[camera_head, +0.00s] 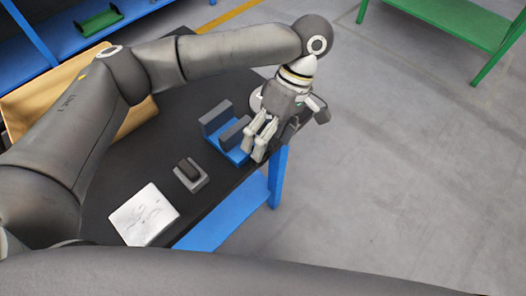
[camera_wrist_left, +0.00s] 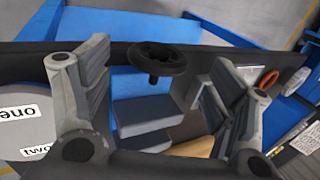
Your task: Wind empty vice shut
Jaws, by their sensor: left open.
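The blue vice (camera_head: 220,143) stands on the dark bench top with two grey jaws (camera_head: 215,117). A gap shows between the jaws and I see nothing clamped there. Its black handwheel (camera_wrist_left: 157,60) shows in the left wrist view, between my open fingers in the picture; whether they touch it I cannot tell. In the head view the wheel is hidden by my left gripper (camera_head: 256,148). This gripper is open, points down and is at the vice's right end by the bench edge. My right gripper is not in view.
A small grey block with a dark top (camera_head: 189,174) and a white sheet with markings (camera_head: 144,215) lie on the bench. A round grey thing with labels (camera_wrist_left: 24,120) is at the left in the wrist view. A green-framed table (camera_head: 470,25) stands apart across open floor.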

